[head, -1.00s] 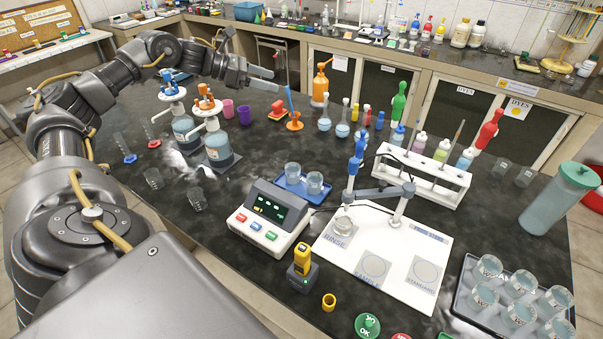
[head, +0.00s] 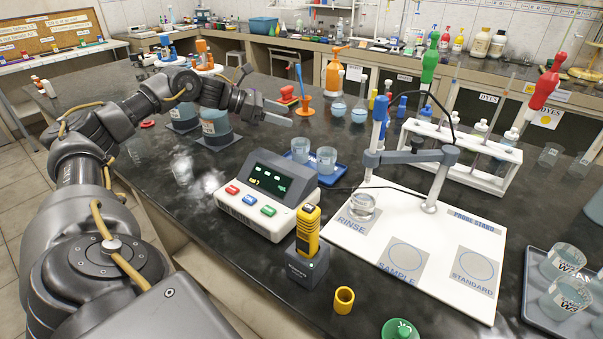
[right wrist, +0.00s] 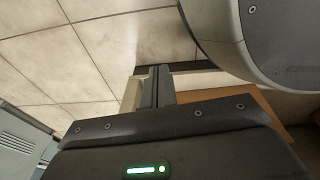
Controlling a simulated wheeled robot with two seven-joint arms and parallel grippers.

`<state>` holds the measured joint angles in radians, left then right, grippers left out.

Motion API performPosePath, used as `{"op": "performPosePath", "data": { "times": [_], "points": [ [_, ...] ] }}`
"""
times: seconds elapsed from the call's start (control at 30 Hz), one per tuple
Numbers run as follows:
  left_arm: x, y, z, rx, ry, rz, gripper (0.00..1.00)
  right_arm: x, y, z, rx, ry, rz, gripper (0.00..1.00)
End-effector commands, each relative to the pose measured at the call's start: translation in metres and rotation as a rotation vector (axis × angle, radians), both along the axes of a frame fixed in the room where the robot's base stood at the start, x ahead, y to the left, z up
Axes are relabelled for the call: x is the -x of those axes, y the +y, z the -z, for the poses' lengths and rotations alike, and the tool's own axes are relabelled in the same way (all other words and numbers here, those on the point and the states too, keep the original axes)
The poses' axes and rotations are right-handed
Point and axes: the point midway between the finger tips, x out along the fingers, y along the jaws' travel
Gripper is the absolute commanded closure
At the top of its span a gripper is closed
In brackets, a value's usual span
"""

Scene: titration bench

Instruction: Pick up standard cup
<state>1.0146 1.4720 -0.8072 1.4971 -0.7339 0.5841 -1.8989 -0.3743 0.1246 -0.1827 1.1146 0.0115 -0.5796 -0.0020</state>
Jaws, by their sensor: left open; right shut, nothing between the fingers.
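Two clear cups, a left one (head: 300,149) and a right one (head: 326,160), stand on a small blue tray (head: 341,180) behind the meter in the head view. I cannot read a label on either, so I cannot tell which is the standard cup. The probe stand (head: 330,236) has printed RINSE, SAMPLE and STANDARD spots; a cup (head: 362,206) stands on RINSE, and the other two are bare. My left gripper (head: 270,108) is open and empty, above the bench, beyond and left of the cups. My right gripper (right wrist: 155,86) is shut and empty over tiled floor.
The meter (head: 265,196) stands in front of the blue tray. A yellow probe in its holder (head: 307,267) and a yellow ring (head: 344,300) are near the front edge. A white rack (head: 455,160) with bottles is behind the stand. A dark tray (head: 535,290) holds labelled cups at right.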

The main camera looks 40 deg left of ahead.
Motion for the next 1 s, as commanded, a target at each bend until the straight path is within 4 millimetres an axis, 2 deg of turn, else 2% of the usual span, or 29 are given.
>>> {"op": "performPosePath", "data": {
  "times": [0.03, 0.07, 0.37, 0.8, 1.0],
  "points": [
    [0.0, 0.0, 0.012, 0.0, -0.001, 0.0, 0.27, -0.002, 0.0, 0.01, 0.001, -0.002, 0.0, 1.0],
    [0.0, 0.0, 0.014, 0.0, -0.001, 0.0, 0.27, -0.002, 0.0, 0.011, 0.0, -0.003, 0.001, 1.0],
    [-0.001, -0.001, 0.02, 0.0, 0.001, 0.002, 0.27, -0.005, -0.001, 0.01, 0.0, -0.004, 0.003, 1.0],
    [-0.001, -0.001, 0.097, 0.0, 0.003, 0.002, 0.27, -0.027, 0.01, -0.006, -0.012, -0.019, 0.008, 1.0],
    [-0.01, -0.008, 0.1, 0.002, -0.001, 0.002, 0.27, -0.021, 0.007, -0.002, -0.009, -0.015, 0.006, 1.0]
  ]
}}
